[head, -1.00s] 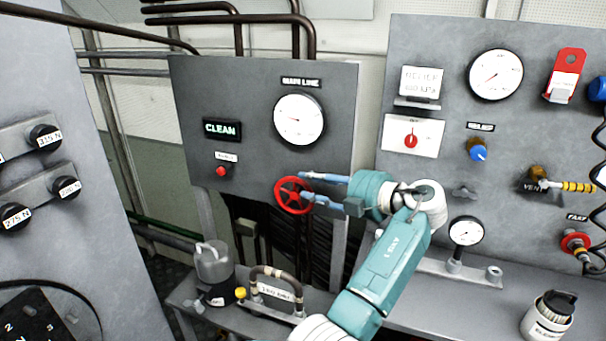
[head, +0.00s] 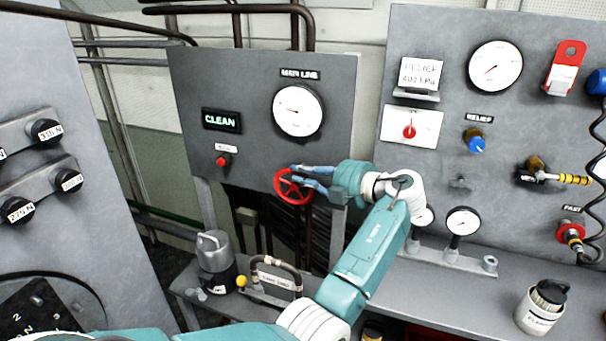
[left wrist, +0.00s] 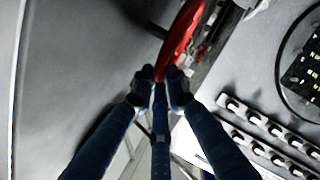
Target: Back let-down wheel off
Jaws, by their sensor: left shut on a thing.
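The red handwheel (head: 281,196) sticks out at the lower right of the grey MAIN LINE panel (head: 250,80). My left gripper (head: 298,175) reaches it from the right, with its blue fingers at the upper right part of the rim. In the left wrist view the red rim (left wrist: 182,35) runs in between the fingertips (left wrist: 160,88), and the gripper is shut on it. The fingers and the blur hide part of the wheel. The pressure gauge (head: 298,111) sits above it. My right gripper is not in view.
A red button (head: 223,160) and a lit CLEAN sign (head: 221,120) are left of the wheel. Below stands a bench with a grey-capped pot (head: 215,252) and a hooped handle (head: 276,266). To the right is a panel with a blue relief knob (head: 476,144).

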